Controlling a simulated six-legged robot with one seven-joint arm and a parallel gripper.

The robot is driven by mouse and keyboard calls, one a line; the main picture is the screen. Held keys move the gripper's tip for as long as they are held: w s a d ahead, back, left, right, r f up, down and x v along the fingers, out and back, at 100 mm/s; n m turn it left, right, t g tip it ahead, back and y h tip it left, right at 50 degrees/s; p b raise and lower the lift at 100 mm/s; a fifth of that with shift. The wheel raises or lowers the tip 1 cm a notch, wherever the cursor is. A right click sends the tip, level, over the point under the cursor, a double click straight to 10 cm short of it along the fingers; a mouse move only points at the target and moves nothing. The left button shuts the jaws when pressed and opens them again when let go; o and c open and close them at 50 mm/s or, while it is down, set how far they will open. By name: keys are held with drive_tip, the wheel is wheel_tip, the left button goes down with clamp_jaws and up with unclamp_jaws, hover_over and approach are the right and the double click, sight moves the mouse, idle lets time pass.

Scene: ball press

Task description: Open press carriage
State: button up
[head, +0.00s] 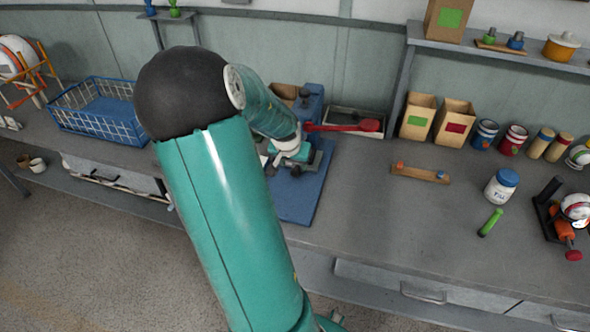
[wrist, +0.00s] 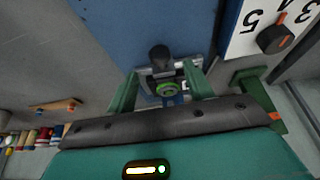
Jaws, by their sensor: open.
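The press (head: 312,100) is a blue machine with a red lever, standing at the back of a blue base plate (head: 300,200) in the head view. My arm covers part of it. In the wrist view, a metal carriage-like part (wrist: 182,75) carries a dark upright knob (wrist: 160,55) and a round green-ringed piece, against the blue body. My gripper (wrist: 163,78) is open, its two green fingers on either side of this part. I cannot tell whether they touch it. In the head view my gripper (head: 291,155) is low at the press front, partly hidden.
A white numbered dial plate (wrist: 250,28) with a black knob is close on the right in the wrist view. The red lever (head: 345,127) sticks out rightward.

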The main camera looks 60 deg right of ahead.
sight(295, 170)
drive_tip(key=x, duration=0.5)
drive_tip(key=shift+f, duration=0.2)
clamp_jaws()
drive_tip(key=shift+a, duration=0.1)
